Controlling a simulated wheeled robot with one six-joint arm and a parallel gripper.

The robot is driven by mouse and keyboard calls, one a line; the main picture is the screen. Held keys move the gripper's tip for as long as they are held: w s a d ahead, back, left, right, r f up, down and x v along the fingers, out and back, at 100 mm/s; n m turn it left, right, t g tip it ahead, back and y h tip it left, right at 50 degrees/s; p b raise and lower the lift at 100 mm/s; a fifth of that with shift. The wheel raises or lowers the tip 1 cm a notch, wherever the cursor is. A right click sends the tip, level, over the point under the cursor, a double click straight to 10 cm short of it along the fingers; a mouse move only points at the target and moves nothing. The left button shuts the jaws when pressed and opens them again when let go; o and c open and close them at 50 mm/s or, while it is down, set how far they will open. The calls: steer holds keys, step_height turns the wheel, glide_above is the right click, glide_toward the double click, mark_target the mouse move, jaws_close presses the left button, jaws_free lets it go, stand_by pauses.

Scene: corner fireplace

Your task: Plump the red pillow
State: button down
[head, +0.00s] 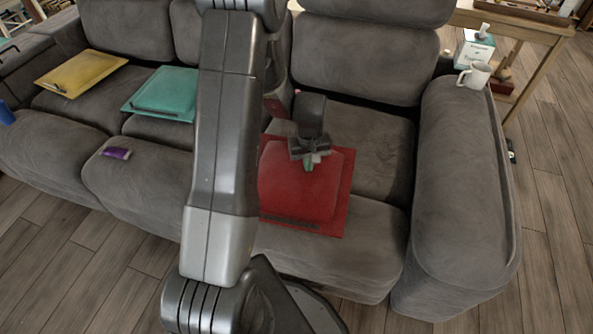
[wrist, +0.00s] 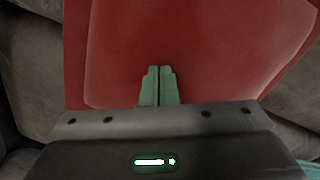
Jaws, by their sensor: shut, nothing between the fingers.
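The red pillow (head: 300,189) lies flat on the right seat of the grey sofa, partly hidden on its left by my arm. It looks like a square cushion with a flat border. My gripper (head: 312,161) points down over the pillow's upper right part. In the wrist view, the red pillow (wrist: 215,50) fills most of the picture, and the green fingertips of my gripper (wrist: 159,72) are closed together with nothing between them. I cannot tell whether the fingertips touch the pillow.
A teal pillow (head: 162,93) and a yellow pillow (head: 82,73) lie on the sofa seats to the left. A purple item (head: 115,153) is on the left seat's front. A white mug (head: 474,75) stands on the sofa's right armrest (head: 462,190). Wooden floor is clear in front.

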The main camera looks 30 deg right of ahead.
steer(key=shift+r+p, duration=1.15)
steer(key=shift+r, duration=0.25)
